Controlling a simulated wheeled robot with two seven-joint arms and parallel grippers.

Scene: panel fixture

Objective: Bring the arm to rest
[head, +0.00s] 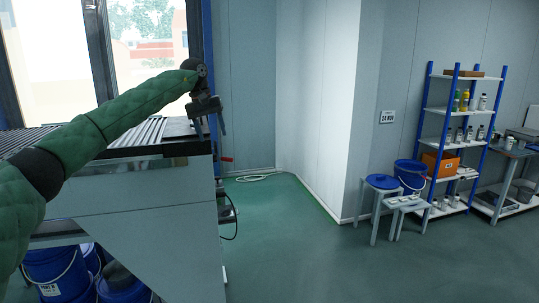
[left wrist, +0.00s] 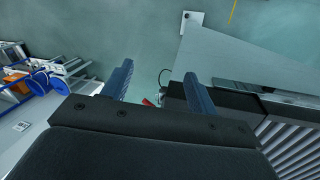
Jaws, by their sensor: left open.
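My left arm, in a green quilted sleeve, reaches in from the left in the head view. Its dark left gripper (head: 210,116) is at the far right end of the slatted bench top (head: 150,131). In the left wrist view the two fingers of the left gripper (left wrist: 158,86) stand wide apart with nothing between them. The slatted top (left wrist: 292,128) lies to the right there, beside a grey panel (left wrist: 240,58). From these views I cannot tell the gap between gripper and bench. My right gripper is not in view.
A red handle (head: 226,159) sticks out at the bench's right end. Blue buckets (head: 58,275) stand under the bench. A blue-lidded stool (head: 382,182) and a blue-post shelf (head: 460,125) are at the right. The green floor (head: 300,250) between is clear.

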